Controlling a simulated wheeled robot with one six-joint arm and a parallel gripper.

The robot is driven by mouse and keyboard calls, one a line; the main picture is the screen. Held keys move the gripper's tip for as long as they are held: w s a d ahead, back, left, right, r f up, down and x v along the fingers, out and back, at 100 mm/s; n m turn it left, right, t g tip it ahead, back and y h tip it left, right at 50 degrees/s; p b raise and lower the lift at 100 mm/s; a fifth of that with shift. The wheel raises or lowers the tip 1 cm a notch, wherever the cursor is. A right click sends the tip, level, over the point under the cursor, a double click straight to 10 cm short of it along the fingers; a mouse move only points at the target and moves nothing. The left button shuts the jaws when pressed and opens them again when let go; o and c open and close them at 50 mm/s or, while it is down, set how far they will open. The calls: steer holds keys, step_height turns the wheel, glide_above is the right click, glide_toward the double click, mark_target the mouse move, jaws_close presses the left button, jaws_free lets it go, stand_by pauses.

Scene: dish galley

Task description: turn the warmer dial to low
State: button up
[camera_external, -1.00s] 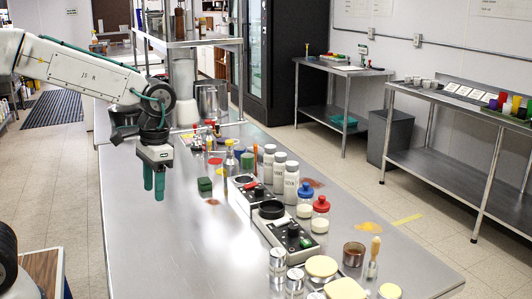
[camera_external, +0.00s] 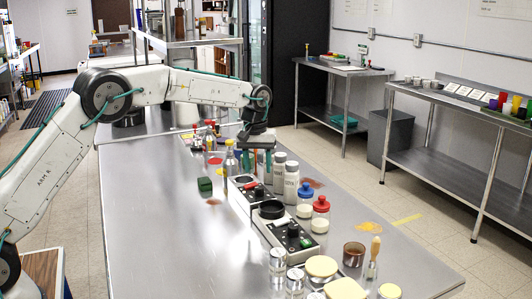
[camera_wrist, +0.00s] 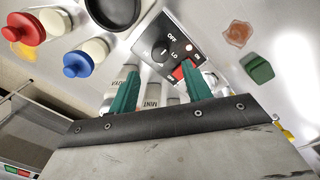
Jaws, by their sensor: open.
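The warmer (camera_external: 268,226) is a long pale unit with black control panels on the steel counter. In the wrist view one panel (camera_wrist: 176,28) shows a black round dial (camera_wrist: 159,49), "OFF" and "LO" marks and a red switch (camera_wrist: 185,71). Where the dial's pointer aims is too small to tell. My gripper (camera_external: 259,172) hangs above the far end of the warmer, beside the white bottles. In the wrist view my gripper (camera_wrist: 160,74) is open, with green fingers apart and nothing held. The dial shows between and beyond the fingertips; I see no contact.
Tins (camera_external: 277,259) stand in front. The counter's left side is clear.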

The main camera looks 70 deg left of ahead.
mark_target(259, 187)
step_height(259, 187, down, 7)
steer(key=shift+w+d+f, duration=0.1)
stand_by(0.3)
steer(key=c, duration=1)
